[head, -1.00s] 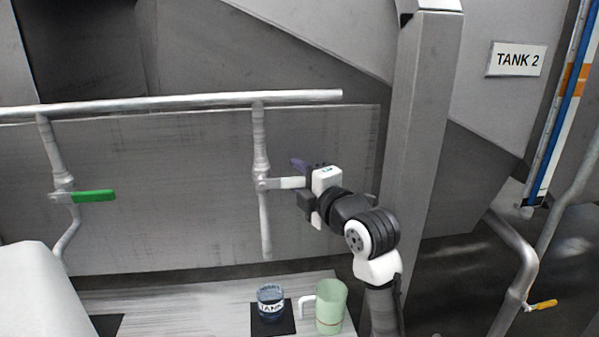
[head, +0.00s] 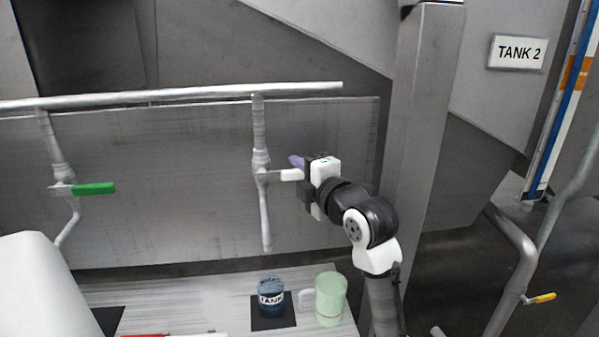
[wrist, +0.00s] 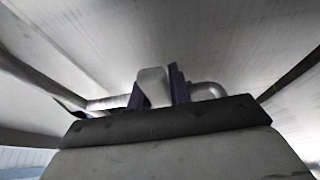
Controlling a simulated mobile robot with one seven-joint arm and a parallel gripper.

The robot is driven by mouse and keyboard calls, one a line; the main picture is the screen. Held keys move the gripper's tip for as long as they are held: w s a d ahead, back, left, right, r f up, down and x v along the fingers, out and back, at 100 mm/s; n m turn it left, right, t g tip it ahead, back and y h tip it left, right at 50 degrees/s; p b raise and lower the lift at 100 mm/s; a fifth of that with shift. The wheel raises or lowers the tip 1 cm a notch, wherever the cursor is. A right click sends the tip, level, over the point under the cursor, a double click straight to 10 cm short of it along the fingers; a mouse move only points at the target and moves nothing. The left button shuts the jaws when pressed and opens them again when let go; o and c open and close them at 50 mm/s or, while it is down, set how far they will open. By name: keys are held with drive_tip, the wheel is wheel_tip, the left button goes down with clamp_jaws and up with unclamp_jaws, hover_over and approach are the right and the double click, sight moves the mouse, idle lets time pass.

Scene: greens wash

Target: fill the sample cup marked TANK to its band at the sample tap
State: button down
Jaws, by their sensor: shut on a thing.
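The sample cup marked TANK (head: 270,306) stands upright on a dark square mat (head: 286,319), below the tap pipe. It looks dark blue; its band and liquid level cannot be made out. The sample tap (head: 262,161) hangs from the overhead pipe and has a white lever (head: 288,175) lying about level, pointing right. My gripper (head: 301,172) is shut on the free end of that lever. In the wrist view, the purple fingers (wrist: 158,92) sit either side of the pale lever (wrist: 153,86). No stream shows clearly under the spout.
A pale green mug (head: 331,300) stands just right of the cup. Another tap with a green lever (head: 94,188) is at the left. A grey post (head: 420,150) rises behind my arm. A red-and-white object (head: 150,335) shows at the bottom edge.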

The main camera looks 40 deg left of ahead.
drive_tip(key=shift+s+a+r+n+h+b, duration=0.15)
drive_tip(key=shift+r+n+h+b, duration=0.3)
drive_tip(key=shift+r+n, duration=0.55)
drive_tip(key=shift+s+a+r+n+h+b, duration=0.2)
drive_tip(key=shift+r+n+h, duration=0.4)
drive_tip(key=shift+n, duration=0.6)
drive_tip(key=shift+d, duration=0.1)
drive_tip(key=c, duration=1.3)
unclamp_jaws()
drive_tip(key=b+v, duration=0.3)
drive_tip(key=v, duration=1)
drive_tip(key=shift+d+b, duration=0.35)
drive_tip(key=shift+b, duration=0.05)
